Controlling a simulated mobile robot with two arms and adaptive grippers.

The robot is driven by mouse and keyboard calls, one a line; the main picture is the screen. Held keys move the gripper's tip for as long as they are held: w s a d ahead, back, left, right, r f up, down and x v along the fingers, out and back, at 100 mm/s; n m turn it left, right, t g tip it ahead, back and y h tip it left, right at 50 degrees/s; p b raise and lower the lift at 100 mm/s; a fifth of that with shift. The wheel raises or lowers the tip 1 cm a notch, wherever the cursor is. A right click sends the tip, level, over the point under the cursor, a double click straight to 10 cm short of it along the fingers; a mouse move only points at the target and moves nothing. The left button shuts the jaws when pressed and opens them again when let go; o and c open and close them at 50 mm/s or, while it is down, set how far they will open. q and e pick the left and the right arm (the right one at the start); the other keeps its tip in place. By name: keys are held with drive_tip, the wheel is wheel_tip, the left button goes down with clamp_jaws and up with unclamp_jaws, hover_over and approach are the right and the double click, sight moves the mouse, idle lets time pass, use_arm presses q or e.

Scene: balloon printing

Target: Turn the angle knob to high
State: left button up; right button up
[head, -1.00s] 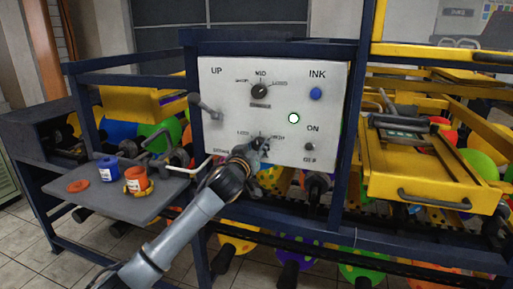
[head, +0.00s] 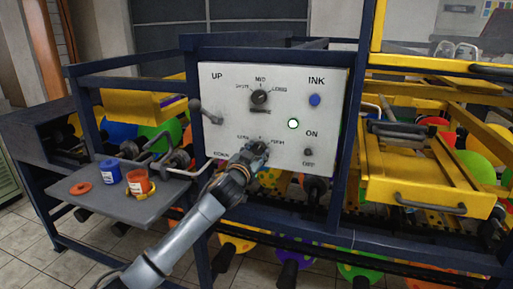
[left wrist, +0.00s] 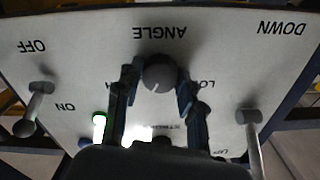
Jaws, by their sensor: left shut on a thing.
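The white control panel (head: 225,120) faces me. The angle knob (left wrist: 159,73) is a round dark knob with a pale pointer line, below the upside-down word ANGLE in the left wrist view. The line points down and slightly left there, between the LOW side at right and the mostly hidden HIGH side at left. My left gripper (head: 258,147) is shut on the angle knob, a fingertip on each side of it, as the left wrist view (left wrist: 158,90) shows. In the head view the gripper hides most of the knob. My right gripper is not in view.
On the panel are an upper knob (head: 259,97), an up/down lever (head: 205,108), a blue INK button (head: 315,99), a lit button (head: 293,124) and an on/off switch (head: 308,152). A grey shelf (head: 110,205) with ink jars is left; a yellow frame (head: 410,185) is right.

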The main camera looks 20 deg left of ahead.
use_arm(q)
drive_tip(key=m+p, duration=0.1)
drive_tip(key=m, duration=0.2)
drive_tip(key=shift+r+p, duration=0.1)
drive_tip(key=shift+p, duration=0.2)
drive_tip(key=shift+m+p, duration=0.5)
drive_tip(key=shift+m, duration=1)
drive_tip(key=o, duration=1.2)
drive_tip(key=shift+s, duration=0.1)
drive_tip(key=s, duration=1.2)
drive_tip(key=shift+a, duration=0.2)
